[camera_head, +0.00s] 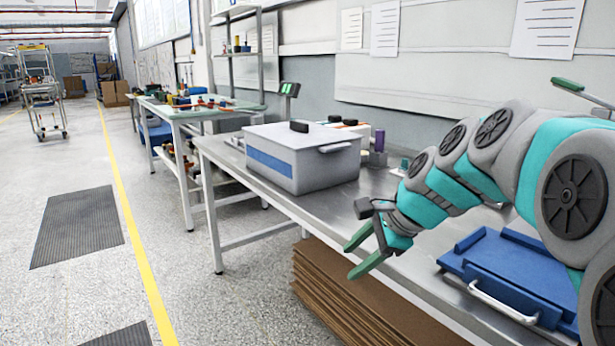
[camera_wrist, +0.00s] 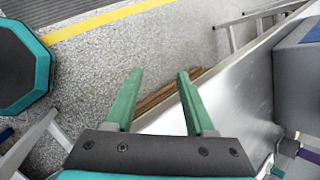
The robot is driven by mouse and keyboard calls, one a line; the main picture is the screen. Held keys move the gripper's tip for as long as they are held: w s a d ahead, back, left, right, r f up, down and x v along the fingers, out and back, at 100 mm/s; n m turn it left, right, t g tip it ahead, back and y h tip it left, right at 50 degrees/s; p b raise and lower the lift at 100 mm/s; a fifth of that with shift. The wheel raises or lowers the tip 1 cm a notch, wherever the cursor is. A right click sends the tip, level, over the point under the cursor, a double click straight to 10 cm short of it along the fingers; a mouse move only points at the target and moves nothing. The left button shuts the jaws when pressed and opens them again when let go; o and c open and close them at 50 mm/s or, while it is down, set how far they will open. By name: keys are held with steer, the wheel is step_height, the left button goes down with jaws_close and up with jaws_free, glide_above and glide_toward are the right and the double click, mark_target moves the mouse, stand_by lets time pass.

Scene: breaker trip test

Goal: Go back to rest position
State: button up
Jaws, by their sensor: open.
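My gripper (camera_head: 362,253) is open and empty, with its two green fingers spread apart. In the head view it hangs over the front edge of the metal workbench (camera_head: 237,164), in front of a grey lidded box with a blue stripe (camera_head: 300,162). In the wrist view the fingers of my gripper (camera_wrist: 157,102) point toward the speckled floor and the bench's front edge, with nothing between them. My arm reaches in from the right of the head view, bent above the bench.
A blue tray with a silver handle (camera_head: 515,270) lies on the bench under my arm. Stacked brown cardboard (camera_head: 345,300) is below the bench. A second table with parts (camera_head: 190,110) stands farther back.

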steer(key=s+d+f+n+g+h, duration=0.2)
steer(key=s+f+n, duration=0.3)
steer(key=s, duration=0.5)
steer(key=s+d+f+n+g+h, duration=0.1)
steer(key=s+f+n, duration=0.4)
steer(key=s, duration=0.5)
steer(key=s+d+f+n+g+h, duration=0.2)
steer(key=s+f+n, duration=0.3)
steer(key=s, duration=0.5)
steer(key=shift+s+d+f+n+g+h, duration=0.35)
steer(key=shift+d+f+g, duration=0.25)
steer(key=shift+f, duration=0.3)
